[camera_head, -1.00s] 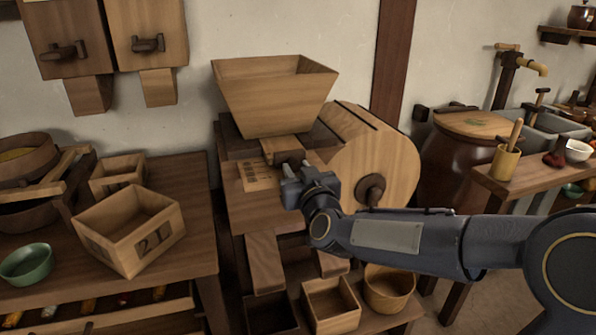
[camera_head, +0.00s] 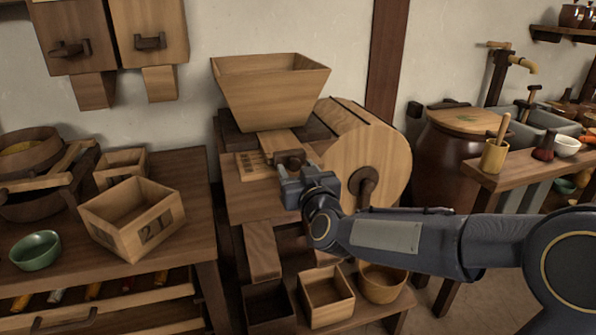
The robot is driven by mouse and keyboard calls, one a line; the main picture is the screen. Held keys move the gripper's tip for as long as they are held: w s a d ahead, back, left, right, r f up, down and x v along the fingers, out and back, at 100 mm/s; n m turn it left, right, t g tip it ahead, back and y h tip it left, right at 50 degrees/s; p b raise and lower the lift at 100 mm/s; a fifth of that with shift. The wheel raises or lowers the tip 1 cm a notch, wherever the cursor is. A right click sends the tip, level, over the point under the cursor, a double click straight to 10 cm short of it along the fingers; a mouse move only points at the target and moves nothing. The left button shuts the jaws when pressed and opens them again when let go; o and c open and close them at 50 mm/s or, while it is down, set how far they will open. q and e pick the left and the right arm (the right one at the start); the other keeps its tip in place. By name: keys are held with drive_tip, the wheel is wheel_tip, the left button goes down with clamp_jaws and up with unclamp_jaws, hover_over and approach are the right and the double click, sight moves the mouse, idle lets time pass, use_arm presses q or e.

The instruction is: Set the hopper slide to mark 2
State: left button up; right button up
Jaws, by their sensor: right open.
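The wooden hopper (camera_head: 272,95) sits on the mill at the centre. The hopper slide (camera_head: 279,141) is a pale wooden tongue that sticks out under it toward me, with a dark knob (camera_head: 290,158) at its front end. A pale plate with dark marks (camera_head: 252,165) lies left of the slide; the marks are too small to read, so I cannot tell which one the slide is at. My right gripper (camera_head: 288,176) is open, just in front of the knob; whether its fingers touch the knob is hidden. My left gripper is not in view.
The mill's round wooden drum (camera_head: 372,160) stands right of the gripper, close behind my right forearm. A wooden chute (camera_head: 262,250) and an open box (camera_head: 326,297) are below. A table with a numbered box (camera_head: 133,218) and green bowl (camera_head: 36,250) is at left.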

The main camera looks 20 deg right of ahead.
drive_tip(key=shift+s, duration=0.1)
drive_tip(key=s+p, duration=0.1)
drive_tip(key=s, duration=0.6)
drive_tip(key=shift+s, duration=0.3)
drive_tip(key=shift+d, duration=0.1)
drive_tip(key=s+d+f+m+g+y, duration=0.15)
drive_tip(key=s+f+g, duration=0.5)
drive_tip(key=s, duration=0.65)
drive_tip(key=s+d+f+m+g+y, duration=0.15)
drive_tip(key=s+f+g, duration=0.55)
drive_tip(key=s, duration=0.7)
wheel_tip(320, 180, up, 24)
drive_tip(key=n+t+p, duration=0.1)
drive_tip(key=p, duration=2.4)
drive_tip(key=shift+d+r+p, duration=0.2)
drive_tip(key=shift+p, duration=0.15)
